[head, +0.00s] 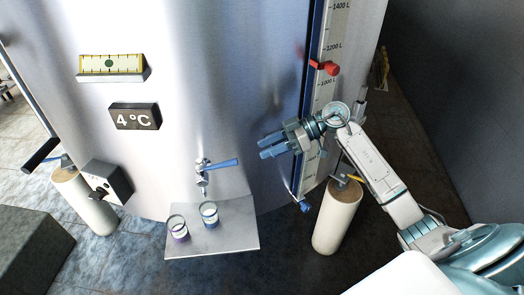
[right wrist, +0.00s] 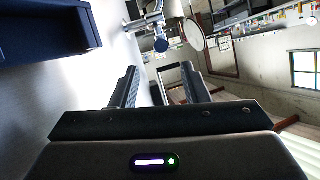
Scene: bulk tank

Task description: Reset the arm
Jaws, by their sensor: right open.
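My right arm comes in from the right in the head view. Its gripper (head: 268,146) is open and empty, in front of the steel tank (head: 230,60) near the level scale. In the right wrist view the two fingers of the right gripper (right wrist: 167,85) stand apart with nothing between them. The blue-handled tap (head: 222,163) is on the tank to the lower left of the gripper. My left gripper does not show.
A metal shelf (head: 240,240) below the tap holds two small cups, a purple one (head: 178,228) and a blue one (head: 209,215). A red marker (head: 328,68) sits on the level scale (head: 330,90). A cream tank leg (head: 337,218) stands under my right forearm.

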